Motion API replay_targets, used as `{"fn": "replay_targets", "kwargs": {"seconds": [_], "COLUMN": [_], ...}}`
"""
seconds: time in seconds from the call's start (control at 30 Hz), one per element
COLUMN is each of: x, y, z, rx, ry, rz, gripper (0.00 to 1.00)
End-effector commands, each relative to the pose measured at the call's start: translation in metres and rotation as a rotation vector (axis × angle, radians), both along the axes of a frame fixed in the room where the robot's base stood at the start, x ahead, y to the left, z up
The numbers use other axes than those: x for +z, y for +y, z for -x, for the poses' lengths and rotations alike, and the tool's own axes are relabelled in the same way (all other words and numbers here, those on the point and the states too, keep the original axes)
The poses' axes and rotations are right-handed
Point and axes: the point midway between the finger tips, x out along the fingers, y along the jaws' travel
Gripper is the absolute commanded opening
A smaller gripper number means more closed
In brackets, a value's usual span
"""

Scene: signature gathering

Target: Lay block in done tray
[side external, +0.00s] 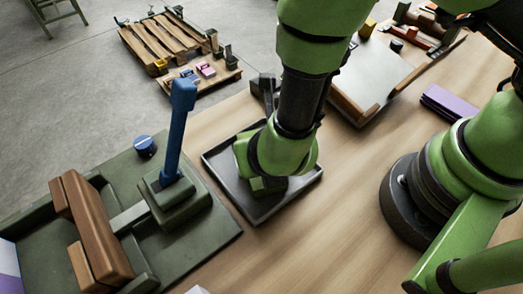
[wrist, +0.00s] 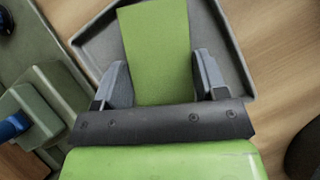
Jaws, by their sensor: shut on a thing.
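The green block (wrist: 158,45) is a long flat-faced piece between my gripper's fingers in the wrist view. My gripper (wrist: 161,78) is shut on it. The dark grey tray (side external: 256,216) lies on the wooden table in the side view, and its rim also shows in the wrist view (wrist: 232,45). My gripper (side external: 266,180) points down over the inside of this tray, with the block low over its floor. My wrist hides much of the block in the side view. I cannot tell whether the block touches the tray floor.
A dark green fixture with a blue upright lever (side external: 177,130) and brown bars (side external: 98,225) stands left of the tray. A small dark object (side external: 264,88) stands behind the tray. A wooden-edged board (side external: 378,80) lies behind, with a purple pad (side external: 448,103) to its right. Bare table lies in front.

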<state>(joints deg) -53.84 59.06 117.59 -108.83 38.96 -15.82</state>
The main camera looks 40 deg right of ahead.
Motion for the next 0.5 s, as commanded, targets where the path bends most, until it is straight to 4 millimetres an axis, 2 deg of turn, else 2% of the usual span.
{"fn": "replay_targets", "kwargs": {"seconds": [0.1, 0.13, 0.2, 0.23, 0.5], "x": [-0.0029, -0.0029, -0.0025, -0.0025, -0.0016], "y": [-0.0001, 0.0, 0.0001, 0.0, 0.0], "z": [0.0, 0.0, -0.0001, 0.0, 0.0], "rx": [0.0, 0.001, 0.001, 0.001, 0.0], "ry": [0.001, 0.0, 0.0, 0.0, 0.0], "rz": [0.001, 0.001, 0.001, 0.001, 0.0], "gripper": [0.39, 0.7, 0.86, 0.91, 0.91]}}
